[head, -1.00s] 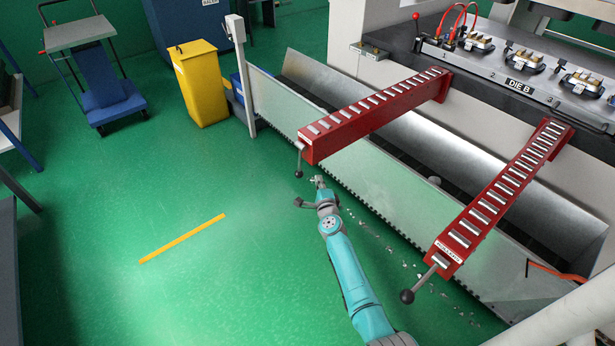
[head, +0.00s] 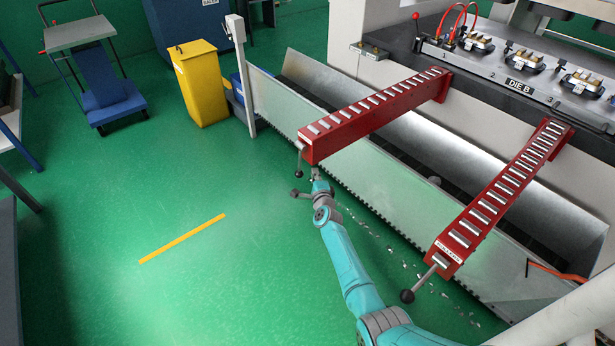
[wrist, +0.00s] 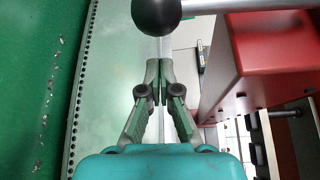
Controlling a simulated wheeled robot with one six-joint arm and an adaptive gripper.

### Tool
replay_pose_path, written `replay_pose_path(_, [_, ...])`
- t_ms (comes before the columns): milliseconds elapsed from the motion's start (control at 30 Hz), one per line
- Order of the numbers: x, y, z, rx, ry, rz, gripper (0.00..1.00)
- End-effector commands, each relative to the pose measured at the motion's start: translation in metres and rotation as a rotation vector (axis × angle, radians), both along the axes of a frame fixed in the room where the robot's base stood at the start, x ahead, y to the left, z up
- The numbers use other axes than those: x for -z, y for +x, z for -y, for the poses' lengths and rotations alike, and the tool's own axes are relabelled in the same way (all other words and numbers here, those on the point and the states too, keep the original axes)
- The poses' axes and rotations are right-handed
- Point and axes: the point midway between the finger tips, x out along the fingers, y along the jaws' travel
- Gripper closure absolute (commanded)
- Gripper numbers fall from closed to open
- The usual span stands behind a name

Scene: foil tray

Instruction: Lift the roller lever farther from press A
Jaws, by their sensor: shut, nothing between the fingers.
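Two roller levers show in the head view, each with a dark ball knob at the front end of a red roller arm. The left lever (head: 299,163) hangs down from the left red roller arm (head: 350,122). The right lever (head: 418,284) slopes down and left from the right red roller arm (head: 490,207). My gripper (head: 316,172) is just to the right of the left lever's knob, below that arm's front end. In the wrist view my gripper (wrist: 160,72) is shut and empty; a dark ball knob (wrist: 157,14) on a grey rod (wrist: 240,5) lies ahead of its tips.
A grey sheet-metal chute (head: 380,190) runs under both roller arms, its toothed edge near my arm. The press bed carries a plate marked DIE B (head: 524,84). A yellow bin (head: 199,85) and a blue trolley (head: 105,90) stand at left. The green floor at left is mostly clear.

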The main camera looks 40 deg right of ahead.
Motion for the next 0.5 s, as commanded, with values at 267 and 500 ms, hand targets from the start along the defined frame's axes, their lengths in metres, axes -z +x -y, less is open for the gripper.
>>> replay_pose_path(267, [-0.002,0.002,-0.013,0.000,0.003,0.001,1.00])
replay_pose_path(500, [-0.005,0.004,-0.026,0.000,0.002,0.001,1.00])
